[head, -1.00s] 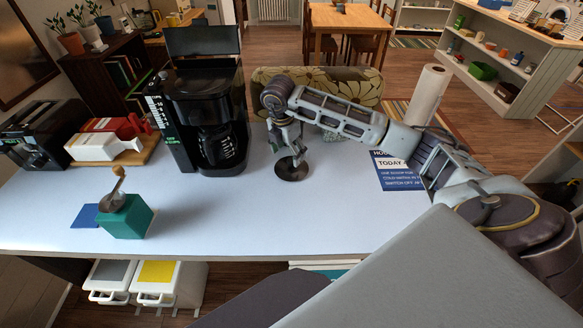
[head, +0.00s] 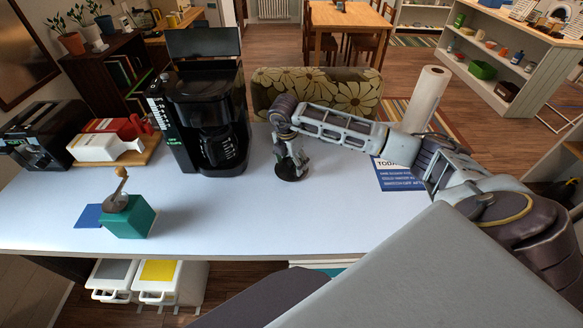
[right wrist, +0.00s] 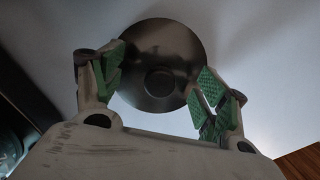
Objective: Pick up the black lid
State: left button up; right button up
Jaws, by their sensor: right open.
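The black lid (head: 287,177) is a dark round disc lying on the pale counter, right of the coffee maker. In the right wrist view the lid (right wrist: 160,50) shows as a dark disc with a round knob (right wrist: 159,82) near its middle. My right gripper (head: 292,163) points down over the lid and partly covers it in the head view. In the right wrist view my right gripper (right wrist: 160,82) is open, its green-padded fingers on either side of the knob and apart from it. I cannot tell whether the fingertips touch the lid. My left gripper is not in view.
A black coffee maker (head: 208,110) stands left of my right gripper. A teal box (head: 130,222) with a grinder-like item on top stands at the front left. A paper towel roll (head: 427,100) and a blue sign (head: 397,176) are to the right. The counter's front middle is clear.

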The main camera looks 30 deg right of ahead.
aim_at(291, 161)
jog(key=shift+c, duration=0.5)
jog(key=c, duration=1.5)
jog(key=shift+s, duration=0.1)
jog(key=shift+c, duration=0.2)
notch_tip(291, 161, up, 10)
jog(key=shift+r+b, duration=0.1)
jog(key=shift+b, duration=0.65)
